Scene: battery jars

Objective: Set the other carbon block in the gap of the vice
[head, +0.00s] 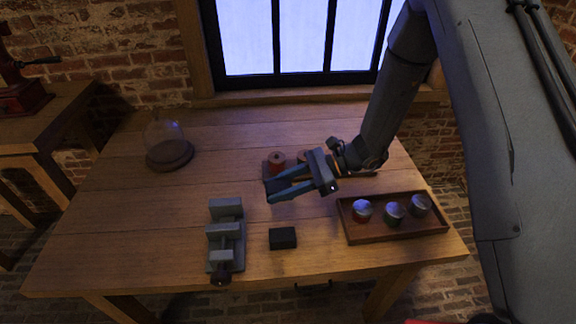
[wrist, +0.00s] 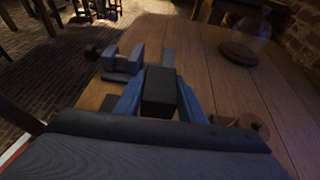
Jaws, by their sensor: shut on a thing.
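My gripper (head: 272,192) is shut on a black carbon block (wrist: 159,92), held between its two blue-grey fingers above the table. In the head view the fingers partly hide this block. A second black block (head: 283,238) lies on the table just right of the vice. The grey vice (head: 226,235) stands at the table's front left, with a dark handle at its near end. It also shows in the wrist view (wrist: 124,66), beyond and left of the held block. I see no block in its gap. The held block is apart from the vice.
A wooden tray (head: 398,236) with three metal-topped jars (head: 395,212) is at the right. Reddish round items (head: 277,160) stand behind my gripper, partly hidden. A glass dome on a dark base (head: 170,155) stands at the back left. Table between dome and vice is clear.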

